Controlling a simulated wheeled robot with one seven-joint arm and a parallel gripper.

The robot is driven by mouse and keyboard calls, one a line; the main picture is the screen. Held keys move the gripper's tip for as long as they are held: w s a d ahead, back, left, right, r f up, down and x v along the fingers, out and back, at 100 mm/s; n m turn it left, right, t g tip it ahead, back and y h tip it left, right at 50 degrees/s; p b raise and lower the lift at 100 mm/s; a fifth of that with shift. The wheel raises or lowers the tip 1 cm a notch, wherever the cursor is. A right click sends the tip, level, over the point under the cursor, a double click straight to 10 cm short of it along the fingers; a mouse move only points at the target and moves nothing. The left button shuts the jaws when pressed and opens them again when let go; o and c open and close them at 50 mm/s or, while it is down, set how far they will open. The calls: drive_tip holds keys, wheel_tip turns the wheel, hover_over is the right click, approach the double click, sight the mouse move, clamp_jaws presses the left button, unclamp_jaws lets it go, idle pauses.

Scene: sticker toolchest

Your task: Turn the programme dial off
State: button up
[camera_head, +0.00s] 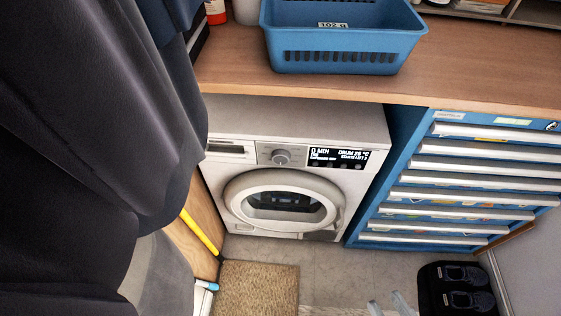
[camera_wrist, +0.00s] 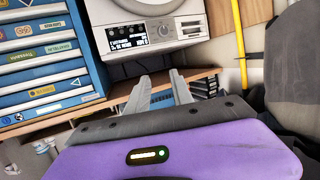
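The programme dial (camera_head: 282,157) is a round silver knob on the front panel of a white washing machine (camera_head: 230,205). It sits left of a black display (camera_head: 338,158) with white text reading "0 MIN" and "DRUM 26 °C". In the wrist view, which is turned over, the dial (camera_wrist: 165,29) is right of the display (camera_wrist: 126,36). My gripper (camera_head: 390,305) shows only its fingertips at the bottom edge of the head view, well apart from the dial. In the wrist view my gripper (camera_wrist: 158,88) has its two fingers spread with nothing between them.
A wooden worktop (camera_head: 470,75) overhangs the machine and bears a blue basket (camera_head: 342,55). A blue drawer chest (camera_head: 398,165) stands to the right. Dark hanging clothes (camera_head: 90,120) fill the left side. A mat (camera_head: 258,288) and black shoes (camera_head: 458,290) lie on the floor.

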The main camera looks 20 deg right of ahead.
sight(281, 160)
drive_tip(key=o, duration=0.9)
drive_tip(key=shift+t+y, duration=0.6)
drive_tip(key=shift+t, duration=0.3)
drive_tip(key=w, duration=0.2)
drive_tip(key=w+a, duration=0.1)
drive_tip(key=w, duration=0.1)
drive_tip(key=w+a, duration=0.1)
drive_tip(key=w, duration=0.1)
drive_tip(key=shift+w+a+f, duration=0.25)
drive_tip(key=shift+w+f, duration=0.1)
drive_tip(key=shift+w, duration=0.05)
drive_tip(key=shift+c, duration=0.2)
drive_tip(key=w+a+f+m+t+h+b, duration=0.1)
drive_tip(key=w+a+f+m+t, duration=0.2)
drive_tip(key=w+m, duration=0.9)
drive_tip(key=w+a+f+m+t+h, duration=0.1)
drive_tip(key=w+a+f+m+h, duration=0.15)
drive_tip(key=w+a+m, duration=0.65)
drive_tip(key=w+d+f+m+g+h, duration=0.2)
drive_tip(key=w+d+f+m, duration=0.25)
drive_tip(key=m, duration=0.55)
drive_tip(key=w+d+f+m+g+h, duration=0.25)
drive_tip(key=w+f+m, duration=0.3)
drive_tip(key=m, duration=0.45)
drive_tip(key=x, duration=0.7)
drive_tip(key=shift+s+d+f, duration=0.15)
drive_tip(key=shift+d+f, duration=0.05)
drive_tip(key=shift+d, duration=0.05)
drive_tip(key=shift+n, duration=0.3)
drive_tip(key=c, duration=1.4)
